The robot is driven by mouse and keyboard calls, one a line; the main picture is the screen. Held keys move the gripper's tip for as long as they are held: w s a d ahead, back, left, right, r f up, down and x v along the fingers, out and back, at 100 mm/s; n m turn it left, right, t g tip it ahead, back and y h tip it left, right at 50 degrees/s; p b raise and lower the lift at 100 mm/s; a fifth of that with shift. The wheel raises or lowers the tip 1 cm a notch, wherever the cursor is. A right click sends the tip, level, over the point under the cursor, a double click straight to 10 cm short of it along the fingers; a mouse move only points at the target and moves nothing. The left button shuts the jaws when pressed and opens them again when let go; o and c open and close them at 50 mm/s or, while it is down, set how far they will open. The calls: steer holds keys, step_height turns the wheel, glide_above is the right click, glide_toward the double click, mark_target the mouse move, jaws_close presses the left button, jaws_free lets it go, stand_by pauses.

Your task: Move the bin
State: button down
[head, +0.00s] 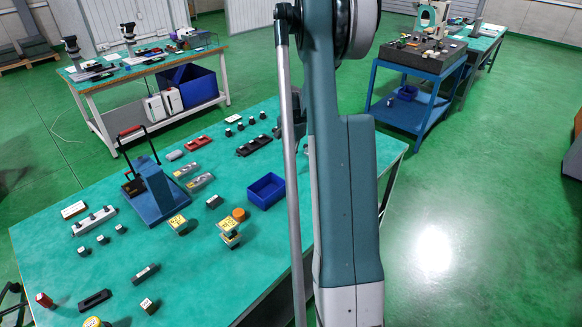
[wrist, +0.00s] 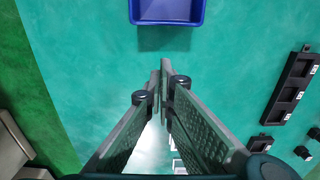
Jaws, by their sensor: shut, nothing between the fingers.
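A small open blue bin (head: 266,190) stands on the green table top (head: 112,258), just left of my arm in the head view. In the wrist view the bin (wrist: 167,14) is at the top edge, cut off by the frame, and its inside looks empty. My gripper (wrist: 162,74) points toward the table with its fingertips together and nothing between them. The tips are below the bin in the wrist picture, apart from it. In the head view my arm hides most of the gripper.
A black tray with slots (wrist: 293,87) lies right of my gripper in the wrist view. A blue stand (head: 158,195), yellow-labelled blocks (head: 229,232) and an orange round piece (head: 239,214) are left of the bin. A larger blue crate (head: 188,84) sits under the far bench.

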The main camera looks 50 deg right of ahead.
steer(key=shift+r, duration=1.95)
steer(key=shift+a+r, duration=0.1)
steer(key=s+a+r+n+t, duration=0.1)
steer(key=a+r+n, duration=0.2)
steer(key=a+r, duration=0.5)
steer(key=s+a+r+n+t+h, duration=0.15)
steer(key=a+r, duration=0.25)
steer(key=a, duration=0.8)
steer(key=s+a+r+n+t, duration=0.1)
steer(key=a+r+n, duration=0.3)
steer(key=a+r, duration=0.5)
steer(key=s+a+n+t, duration=0.2)
steer(key=s+a+n, duration=0.2)
steer(key=s+a, duration=0.5)
steer(key=s+a+f+n+t+y, duration=0.1)
steer(key=s+a+n, duration=0.4)
steer(key=s+a, duration=0.5)
steer(key=a, duration=0.7)
steer(key=shift+s+a+f+t, duration=0.15)
steer(key=shift+a+f+t, duration=0.1)
steer(key=shift+t, duration=0.1)
